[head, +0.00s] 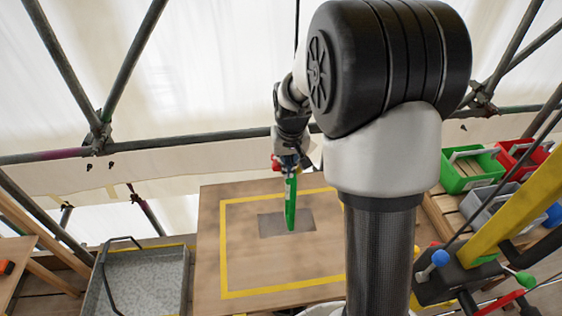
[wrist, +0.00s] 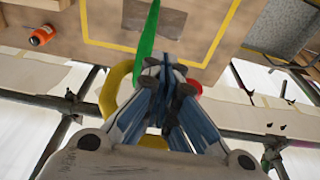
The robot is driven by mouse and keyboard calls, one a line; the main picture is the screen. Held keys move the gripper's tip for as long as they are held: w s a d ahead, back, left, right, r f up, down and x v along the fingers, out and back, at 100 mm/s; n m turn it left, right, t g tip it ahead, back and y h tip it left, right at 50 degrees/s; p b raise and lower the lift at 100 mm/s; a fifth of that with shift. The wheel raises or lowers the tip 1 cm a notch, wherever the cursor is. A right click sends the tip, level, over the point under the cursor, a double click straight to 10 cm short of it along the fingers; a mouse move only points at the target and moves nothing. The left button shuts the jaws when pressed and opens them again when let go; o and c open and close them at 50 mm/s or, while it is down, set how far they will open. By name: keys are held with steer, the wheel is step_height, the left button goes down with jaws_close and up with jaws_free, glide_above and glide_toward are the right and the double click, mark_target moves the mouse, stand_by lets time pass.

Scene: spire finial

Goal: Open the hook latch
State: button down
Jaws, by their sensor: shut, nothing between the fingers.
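My gripper (wrist: 165,72) is shut and empty, its fingertips together in the wrist view. A curved yellow piece (wrist: 112,95), which looks like part of a hook, shows behind and beside the fingers; the fingers hide much of it. A small red piece (wrist: 194,86) shows just right of the fingertips; I cannot tell whether it is the latch or whether they touch. A long green tapered piece (wrist: 148,35) rises past the fingertips. In the head view the green piece (head: 290,205) hangs below my wrist, above the board, and a red bit (head: 276,162) shows beside the wrist.
A wooden board (head: 210,240) with a yellow outline and grey patch lies below. A grey tray (head: 145,275) is at left. Green (head: 462,182) and red (head: 515,168) bins stand at right, near a yellow beam (head: 520,210). Scaffold tubes (head: 190,142) cross behind.

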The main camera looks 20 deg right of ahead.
mark_target(273, 165)
steer(key=shift+w+a, duration=0.1)
steer(key=shift+a, duration=0.3)
steer(key=shift+w+a+r, duration=0.2)
steer(key=shift+a+r, duration=0.15)
steer(key=shift+a, duration=0.4)
stand_by(0.4)
steer(key=shift+a+r+p, duration=0.15)
steer(key=shift+r+p, duration=0.05)
steer(key=shift+p, duration=0.2)
steer(key=shift+w+a+r+p, duration=0.25)
steer(key=shift+a+r+p, duration=0.15)
steer(key=shift+a+r, duration=0.2)
steer(key=shift+a, duration=0.15)
steer(key=shift+a+r, duration=0.1)
steer(key=shift+w+a+r+p, duration=0.25)
steer(key=shift+a+r+p, duration=0.1)
steer(key=shift+a, duration=0.5)
